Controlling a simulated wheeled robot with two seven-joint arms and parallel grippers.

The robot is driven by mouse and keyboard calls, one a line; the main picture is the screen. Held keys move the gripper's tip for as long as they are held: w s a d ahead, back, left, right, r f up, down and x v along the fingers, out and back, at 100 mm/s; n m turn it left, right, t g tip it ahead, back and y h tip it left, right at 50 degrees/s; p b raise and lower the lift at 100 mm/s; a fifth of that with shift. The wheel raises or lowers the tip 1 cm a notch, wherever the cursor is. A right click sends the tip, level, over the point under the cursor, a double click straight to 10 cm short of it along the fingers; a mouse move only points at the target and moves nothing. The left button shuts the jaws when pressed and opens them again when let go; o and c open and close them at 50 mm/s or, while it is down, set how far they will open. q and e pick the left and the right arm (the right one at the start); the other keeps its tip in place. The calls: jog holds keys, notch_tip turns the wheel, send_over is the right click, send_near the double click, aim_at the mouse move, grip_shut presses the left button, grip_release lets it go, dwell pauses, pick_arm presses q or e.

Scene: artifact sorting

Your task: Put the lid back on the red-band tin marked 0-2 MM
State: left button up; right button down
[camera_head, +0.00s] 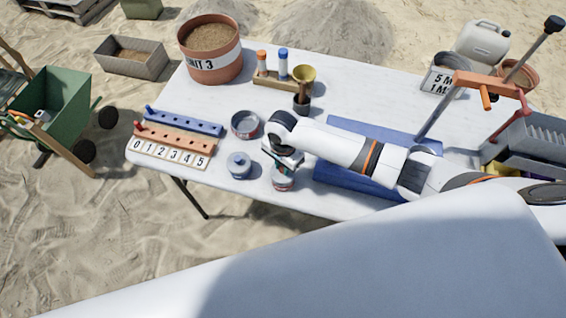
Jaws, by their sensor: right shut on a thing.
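The 0-2 MM marking is not readable. My left gripper is not in view.
A numbered peg rack (172,151) lies at the left, a blue tray (345,187) under my right arm. A large bucket (211,62) stands at the back left.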

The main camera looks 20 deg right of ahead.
jog(key=shift+f, duration=0.1)
dwell(0.4)
jog(key=shift+p, duration=0.95)
dwell(0.6)
jog(key=shift+f+p, duration=0.15)
jog(key=shift+p, duration=0.2)
dwell(0.9)
jog(key=shift+p, duration=0.45)
dwell(0.4)
dwell(0.4)
jog(key=c, duration=1.2)
grip_release()
jog(key=shift+o, duration=0.5)
jog(key=o, duration=0.4)
